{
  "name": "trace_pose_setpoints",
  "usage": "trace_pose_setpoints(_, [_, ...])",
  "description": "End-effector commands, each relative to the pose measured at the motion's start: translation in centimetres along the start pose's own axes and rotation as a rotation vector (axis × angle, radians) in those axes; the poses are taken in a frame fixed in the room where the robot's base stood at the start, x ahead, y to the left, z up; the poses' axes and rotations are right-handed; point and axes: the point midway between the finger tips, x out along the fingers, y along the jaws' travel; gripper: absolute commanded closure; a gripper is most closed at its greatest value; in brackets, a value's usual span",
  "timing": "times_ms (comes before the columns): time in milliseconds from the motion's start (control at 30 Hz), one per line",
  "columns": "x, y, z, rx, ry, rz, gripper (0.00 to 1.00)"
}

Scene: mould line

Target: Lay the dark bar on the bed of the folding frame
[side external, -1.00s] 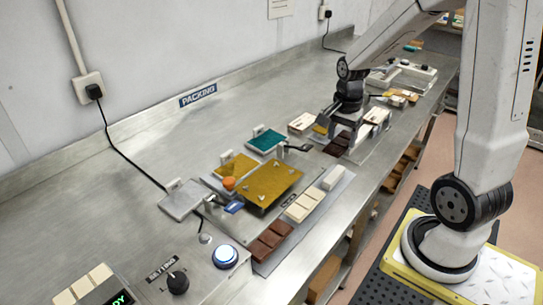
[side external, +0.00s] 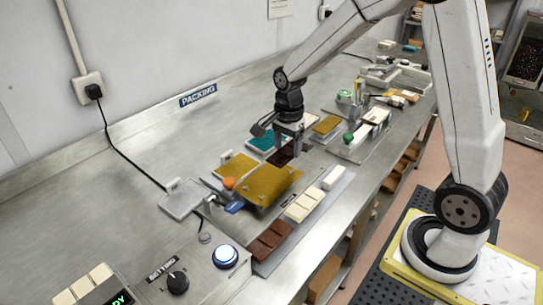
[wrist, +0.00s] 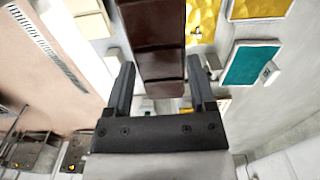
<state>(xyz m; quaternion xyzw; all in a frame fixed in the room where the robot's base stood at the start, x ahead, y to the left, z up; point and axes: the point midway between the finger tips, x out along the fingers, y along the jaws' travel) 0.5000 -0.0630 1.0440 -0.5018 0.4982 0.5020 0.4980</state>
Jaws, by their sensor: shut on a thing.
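My gripper (side external: 290,146) is shut on the dark bar (side external: 283,156) and holds it above the bench, just behind the large gold sheet. In the wrist view, the dark brown segmented bar (wrist: 152,45) lies between the two fingers of my gripper (wrist: 161,75) and extends away from them. The large gold sheet (side external: 268,185) lies on what looks like the folding frame, near an orange knob (side external: 228,183). I cannot make out the frame's bed beneath the sheet.
A milk-brown bar (side external: 270,239) and a cream bar (side external: 304,206) lie along the front strip. A teal pad (side external: 264,142) and a smaller gold pad (side external: 236,166) sit behind. A green-knobbed fixture (side external: 349,138) stands to the right. A control box (side external: 195,275) stands at front left.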

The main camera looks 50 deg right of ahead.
Motion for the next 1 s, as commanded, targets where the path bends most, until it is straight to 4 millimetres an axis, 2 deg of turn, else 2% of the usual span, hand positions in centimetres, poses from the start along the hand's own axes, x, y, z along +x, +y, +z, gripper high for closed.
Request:
trace_pose_setpoints(100, [0.4,-1.3,2.2,-0.001,0.000,0.001,0.88])
trace_pose_setpoints(300, [0.7,-2.2,4.1,0.006,0.000,0.000,0.88])
trace_pose_setpoints(733, [1.0,-2.4,4.3,0.008,0.000,0.000,0.88])
trace_pose_setpoints(1000, [2.3,-2.3,4.3,0.008,0.000,0.002,0.88])
